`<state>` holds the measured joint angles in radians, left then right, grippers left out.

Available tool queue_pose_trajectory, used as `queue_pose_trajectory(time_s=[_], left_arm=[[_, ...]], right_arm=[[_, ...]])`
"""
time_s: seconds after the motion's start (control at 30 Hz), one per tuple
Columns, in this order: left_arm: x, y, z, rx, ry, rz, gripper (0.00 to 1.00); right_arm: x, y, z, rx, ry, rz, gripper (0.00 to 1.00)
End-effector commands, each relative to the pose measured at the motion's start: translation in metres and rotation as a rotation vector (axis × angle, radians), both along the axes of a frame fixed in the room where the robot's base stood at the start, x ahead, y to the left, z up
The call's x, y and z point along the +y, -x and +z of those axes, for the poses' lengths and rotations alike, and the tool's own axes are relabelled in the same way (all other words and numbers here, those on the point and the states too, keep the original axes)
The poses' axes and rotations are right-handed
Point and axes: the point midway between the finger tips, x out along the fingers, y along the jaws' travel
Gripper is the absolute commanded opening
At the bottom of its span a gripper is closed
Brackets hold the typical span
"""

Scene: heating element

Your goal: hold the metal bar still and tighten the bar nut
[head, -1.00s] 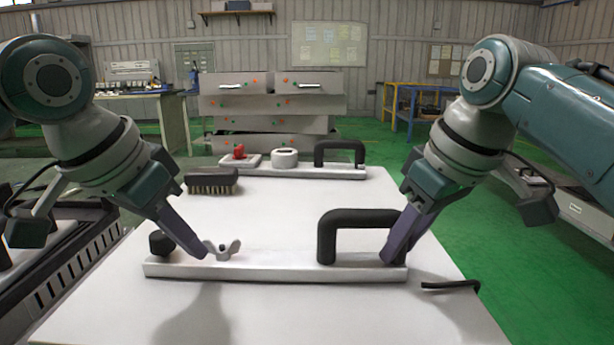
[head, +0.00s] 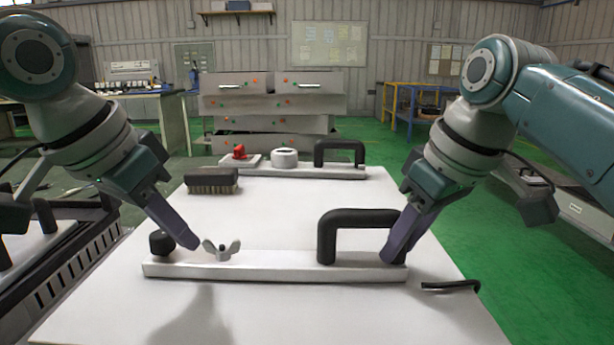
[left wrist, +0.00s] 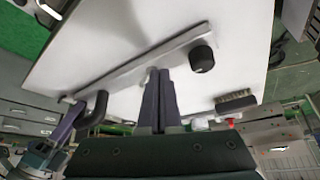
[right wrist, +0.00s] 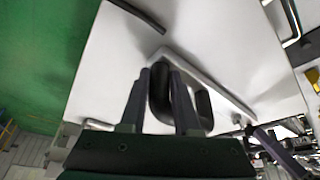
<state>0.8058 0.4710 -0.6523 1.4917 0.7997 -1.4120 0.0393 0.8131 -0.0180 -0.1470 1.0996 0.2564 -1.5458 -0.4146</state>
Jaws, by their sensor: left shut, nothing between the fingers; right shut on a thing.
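The metal bar (head: 280,270) lies flat on the white table, running left to right. A grey wing-shaped bar nut (head: 222,251) sits near its left end, wings spread sideways. The bar's black handle (head: 360,216) stands at the right end. My right gripper (head: 388,256) is shut on the handle's right leg; the handle also shows in the right wrist view (right wrist: 204,108). My left gripper (head: 194,246) is shut and empty, its tips just left of the nut. In the left wrist view the fingers (left wrist: 158,76) hide most of the nut.
A brush (head: 211,187) lies behind. A second bar with a black handle (head: 340,150) lies at the back. A black bent rod (head: 450,287) lies right of the bar. The table front is clear.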

Motion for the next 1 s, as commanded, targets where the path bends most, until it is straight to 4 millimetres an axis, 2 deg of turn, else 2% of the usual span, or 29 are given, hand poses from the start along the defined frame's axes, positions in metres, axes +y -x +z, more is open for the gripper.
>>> queue_pose_trajectory(time_s=[0.1, 0.3, 0.73, 0.77, 1.0], left_arm=[[0.000, 0.000, 0.018, -0.004, -0.001, -0.001, 0.00], [0.000, 0.000, 0.040, -0.003, 0.000, 0.000, 0.00], [0.000, 0.000, 0.045, 0.000, 0.000, -0.001, 0.00], [0.000, 0.000, 0.045, 0.000, 0.000, -0.001, 0.00], [0.000, 0.000, 0.045, 0.000, 0.000, -0.001, 0.00]], right_arm=[[0.000, 0.000, 0.000, -0.001, -0.001, 0.000, 0.00], [0.000, 0.000, 0.000, -0.001, -0.001, 0.000, 0.00], [0.000, 0.000, 0.000, -0.001, -0.001, 0.000, 0.00], [0.000, 0.000, 0.000, -0.001, -0.001, 0.000, 0.33], [0.000, 0.000, 0.000, 0.000, 0.000, 0.000, 0.60]])
